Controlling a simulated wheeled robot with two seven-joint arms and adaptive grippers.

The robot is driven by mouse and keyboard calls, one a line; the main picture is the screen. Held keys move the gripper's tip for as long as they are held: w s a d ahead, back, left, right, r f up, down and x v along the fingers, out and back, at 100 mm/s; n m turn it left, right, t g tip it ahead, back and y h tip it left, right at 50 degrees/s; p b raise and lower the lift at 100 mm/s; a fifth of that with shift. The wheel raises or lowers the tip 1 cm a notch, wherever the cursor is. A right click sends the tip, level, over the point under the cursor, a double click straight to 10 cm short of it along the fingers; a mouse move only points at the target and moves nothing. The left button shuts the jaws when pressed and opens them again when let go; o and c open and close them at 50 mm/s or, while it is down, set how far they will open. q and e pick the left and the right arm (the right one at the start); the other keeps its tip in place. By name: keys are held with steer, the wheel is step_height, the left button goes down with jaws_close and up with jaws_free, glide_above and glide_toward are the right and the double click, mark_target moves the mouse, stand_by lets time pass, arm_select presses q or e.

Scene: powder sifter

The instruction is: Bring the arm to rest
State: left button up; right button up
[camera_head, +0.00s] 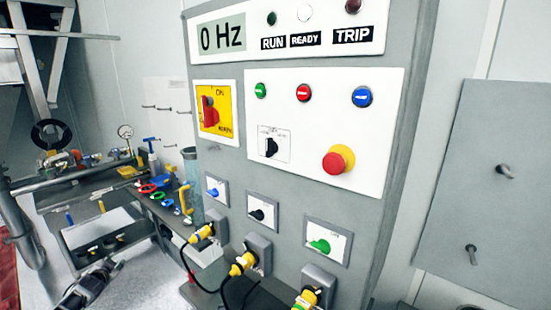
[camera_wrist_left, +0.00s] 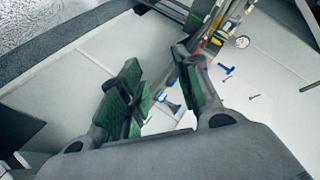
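My left gripper (camera_head: 102,274) shows low at the left of the head view, below the bench and left of the control cabinet, apart from both. In the left wrist view its two green-padded fingers (camera_wrist_left: 156,70) stand apart with nothing between them. Part of my left arm is cut off by the lower edge of the head view. My right gripper and right arm do not show.
A grey control cabinet (camera_head: 225,160) reading 0 Hz fills the middle, with yellow plugs (camera_head: 243,263) and black cables low on its front. A bench (camera_head: 150,205) with valves and coloured tools stands at left. A grey door panel (camera_head: 480,190) is at right.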

arm_select(q)
steer(key=s+d+f+n+g+h, duration=0.1)
steer(key=s+d+f+g, duration=0.1)
steer(key=s+d+f, duration=0.65)
steer(key=s+d+f+g+h+b, duration=0.1)
steer(key=s+d+f+g, duration=0.15)
steer(key=s+f, duration=1.1)
steer(key=s+d+f+n+g, duration=0.15)
steer(key=s+d+f, duration=0.4)
steer(key=f, duration=1.15)
steer(key=s+d+f+g+h, duration=0.1)
steer(key=s+d+f, duration=0.3)
steer(key=s+d, duration=0.3)
steer(key=s+d+f+g+h+b, duration=0.1)
steer(key=s+d+f, duration=0.35)
steer(key=s, duration=0.35)
steer(key=s+d+f+g, duration=0.1)
steer(key=s+d+f, duration=0.2)
steer(key=s+d, duration=0.4)
steer(key=s+d+f+g, duration=0.1)
steer(key=s+d, duration=0.1)
steer(key=s, duration=0.6)
steer(key=s+d+f+g+h, duration=0.1)
steer(key=s+d+f, duration=0.1)
steer(key=s, duration=0.7)
steer(key=shift+d+f+b, duration=0.15)
steer(key=shift+d+b, duration=0.15)
steer(key=shift+b, duration=0.1)
